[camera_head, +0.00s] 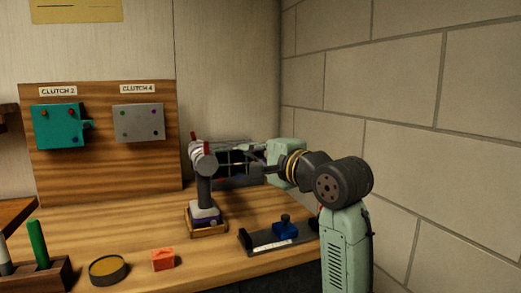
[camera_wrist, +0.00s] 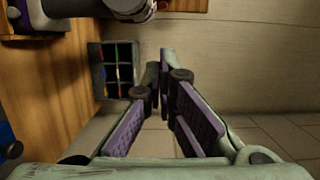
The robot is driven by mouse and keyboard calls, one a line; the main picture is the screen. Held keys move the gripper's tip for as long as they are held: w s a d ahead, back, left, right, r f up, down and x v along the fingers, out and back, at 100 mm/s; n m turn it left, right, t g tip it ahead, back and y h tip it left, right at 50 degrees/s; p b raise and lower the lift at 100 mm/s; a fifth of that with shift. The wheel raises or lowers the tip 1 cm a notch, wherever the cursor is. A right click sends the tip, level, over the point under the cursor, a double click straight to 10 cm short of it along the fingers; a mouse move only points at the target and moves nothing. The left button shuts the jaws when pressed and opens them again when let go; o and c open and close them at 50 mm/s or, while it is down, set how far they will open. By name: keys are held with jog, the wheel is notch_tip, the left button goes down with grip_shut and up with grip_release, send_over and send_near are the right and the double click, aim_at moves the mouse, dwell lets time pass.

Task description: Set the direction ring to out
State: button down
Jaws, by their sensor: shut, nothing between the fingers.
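A grey and dark power tool (camera_head: 204,178) stands upright in a small wooden holder (camera_head: 208,231) on the workbench. It has a red band (camera_head: 208,148) near the top of its head and a red tip at its far side. I cannot clearly tell which part is the direction ring, and no marking on it is readable. In the wrist view, the tool (camera_wrist: 112,8) is cut off by the top edge. My gripper (camera_head: 243,151) is to the right of the tool's head, apart from it. Its purple-padded fingers (camera_wrist: 160,78) converge at the tips, shut and empty.
A grey compartment rack (camera_head: 238,164) stands behind the tool. A dark tray with a blue piece (camera_head: 285,228) lies front right. A red block (camera_head: 162,259), a round tin (camera_head: 107,270) and a green-handled item (camera_head: 38,243) are front left. A brick wall (camera_head: 425,110) bounds the right.

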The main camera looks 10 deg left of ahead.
aim_at(207, 158)
jog(key=a+p, duration=0.1)
jog(key=a, duration=0.5)
jog(key=shift+w+a+p, duration=0.35)
jog(key=shift+w, duration=0.05)
jog(key=shift+s+a+r+n+p, duration=0.2)
jog(key=shift+a+r+n+p, duration=0.2)
jog(key=shift+n+p, duration=0.55)
jog(key=shift+s+a+r+n+h+p, duration=0.25)
jog(key=shift+a+n+p, duration=0.1)
jog(key=shift+n+p, duration=0.2)
jog(key=shift+s+a+r+n+h+p, duration=0.1)
jog(key=shift+s+a+n+h+p, duration=0.15)
jog(key=shift+n+p, duration=0.3)
